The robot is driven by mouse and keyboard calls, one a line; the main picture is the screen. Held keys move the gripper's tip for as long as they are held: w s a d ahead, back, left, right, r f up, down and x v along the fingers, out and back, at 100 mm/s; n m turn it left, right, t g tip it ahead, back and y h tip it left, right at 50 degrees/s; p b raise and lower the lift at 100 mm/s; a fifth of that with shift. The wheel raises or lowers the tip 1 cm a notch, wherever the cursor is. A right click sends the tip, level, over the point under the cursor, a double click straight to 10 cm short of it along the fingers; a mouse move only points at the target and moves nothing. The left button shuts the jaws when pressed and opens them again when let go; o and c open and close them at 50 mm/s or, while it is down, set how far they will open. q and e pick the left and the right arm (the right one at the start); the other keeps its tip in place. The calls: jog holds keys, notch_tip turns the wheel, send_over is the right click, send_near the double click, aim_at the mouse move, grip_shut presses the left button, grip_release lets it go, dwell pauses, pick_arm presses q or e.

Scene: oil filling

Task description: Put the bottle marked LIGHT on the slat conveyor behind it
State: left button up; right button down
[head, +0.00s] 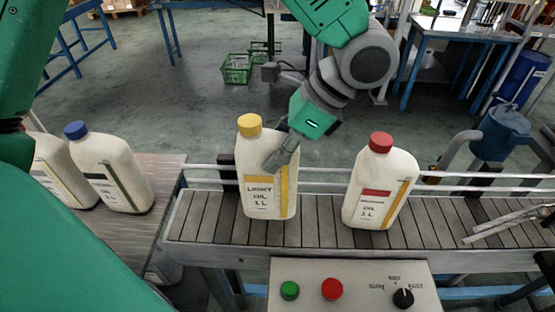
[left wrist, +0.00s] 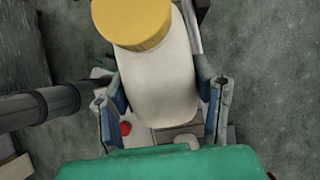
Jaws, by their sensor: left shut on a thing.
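The LIGHT bottle (head: 266,182) is cream, with a yellow cap and a yellow strip on its front. It is upright over the slats of the conveyor (head: 325,235), its base at or very near them; I cannot tell whether it touches. My left gripper (head: 283,152) is shut on its upper part from behind. In the left wrist view the bottle (left wrist: 160,85) is between the two fingers (left wrist: 162,108), its yellow cap (left wrist: 135,22) toward the camera. My right gripper is not in view.
A red-capped bottle (head: 380,185) stands on the conveyor to the right, with bare slats between. Blue-capped (head: 112,175) and partly hidden (head: 62,170) bottles stand on the left table (head: 165,175). A button panel (head: 350,287) is in front. A rail (head: 330,185) runs behind the bottles.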

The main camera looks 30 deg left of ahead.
pick_arm(q)
notch_tip(320, 180, down, 3)
jog(key=shift+a+f, duration=0.1)
dwell(0.3)
jog(key=o, duration=1.7)
jog(key=shift+f, duration=0.1)
jog(key=shift+d, duration=0.2)
jog(key=shift+a, duration=0.15)
jog(key=v, duration=1.2)
